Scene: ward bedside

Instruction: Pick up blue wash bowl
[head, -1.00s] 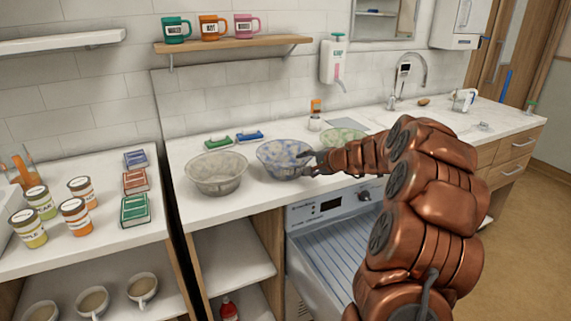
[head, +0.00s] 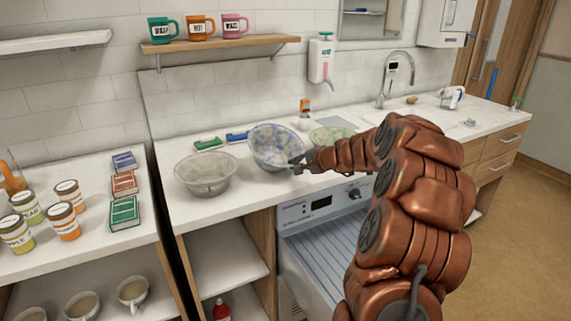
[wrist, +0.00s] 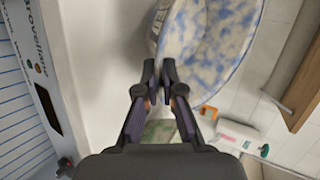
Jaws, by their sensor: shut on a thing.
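The blue wash bowl (head: 277,146), white with blue mottling, is tilted above the white counter, its far side raised. It fills the upper middle of the wrist view (wrist: 211,45). My gripper (head: 299,163) is at the bowl's right front rim. In the wrist view my gripper (wrist: 165,72) has its fingertips shut on the near edge of the bowl wall. The bowl's underside is mostly hidden in the head view.
A grey bowl (head: 206,187) stands close left of the blue one, and a green bowl (head: 331,135) stands to the right behind my arm. Green (head: 209,144) and blue (head: 237,137) small items lie behind. A soap dispenser (head: 321,60) hangs on the wall.

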